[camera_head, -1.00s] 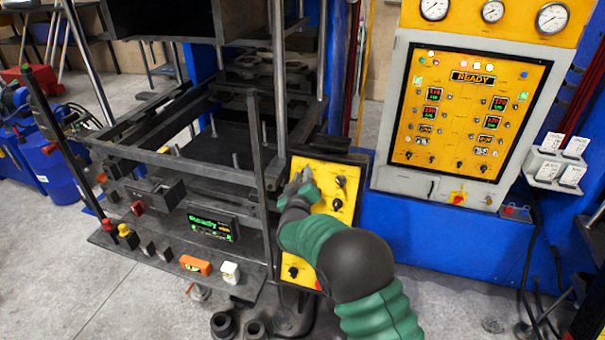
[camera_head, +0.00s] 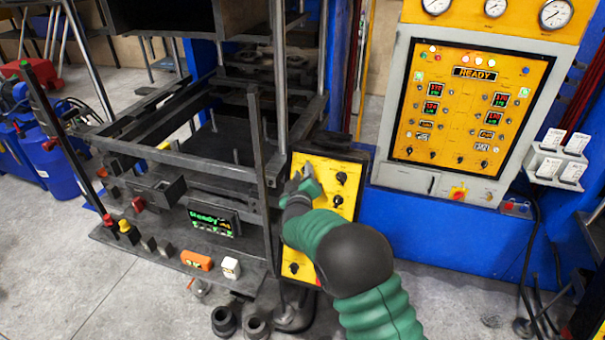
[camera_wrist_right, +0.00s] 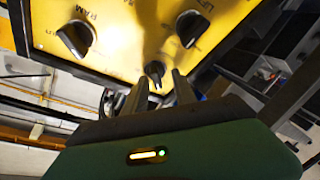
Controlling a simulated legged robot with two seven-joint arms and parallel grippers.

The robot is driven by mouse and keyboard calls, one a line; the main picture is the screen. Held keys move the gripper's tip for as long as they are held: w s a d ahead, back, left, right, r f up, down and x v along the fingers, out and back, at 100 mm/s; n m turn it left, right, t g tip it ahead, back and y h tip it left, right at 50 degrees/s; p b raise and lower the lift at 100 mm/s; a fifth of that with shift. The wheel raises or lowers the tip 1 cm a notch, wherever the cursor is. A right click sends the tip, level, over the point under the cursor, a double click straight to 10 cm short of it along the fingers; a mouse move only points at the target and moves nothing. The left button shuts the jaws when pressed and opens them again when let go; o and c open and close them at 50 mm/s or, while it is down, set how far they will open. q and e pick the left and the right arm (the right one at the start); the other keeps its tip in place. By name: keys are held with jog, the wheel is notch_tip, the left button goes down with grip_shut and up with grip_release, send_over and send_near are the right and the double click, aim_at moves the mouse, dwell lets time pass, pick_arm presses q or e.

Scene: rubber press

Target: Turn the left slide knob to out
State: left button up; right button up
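A yellow control panel (camera_head: 318,166) with several black knobs stands at the press's right front corner. My right gripper (camera_head: 303,180) is at the panel's upper left, over its left column, and hides part of it. In the right wrist view, the two fingers of the right gripper (camera_wrist_right: 158,80) are apart. A small black knob (camera_wrist_right: 154,70) shows in the gap between the fingertips; I cannot tell whether they touch it. Two larger black knobs, one at left (camera_wrist_right: 75,38) and one at right (camera_wrist_right: 190,27), sit beyond on the panel. I cannot read which is the left slide knob. My left gripper is not in view.
The press frame's dark upright post (camera_head: 262,150) stands close left of the panel. A shelf with a green-lit display (camera_head: 213,222) and buttons lies to the left. A large yellow cabinet panel (camera_head: 465,110) is at right.

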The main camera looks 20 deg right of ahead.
jog(key=shift+s+a, duration=0.1)
jog(key=shift+s, duration=0.15)
jog(key=b+v, duration=0.5)
jog(key=v, duration=1.1)
jog(key=shift+s, duration=0.1)
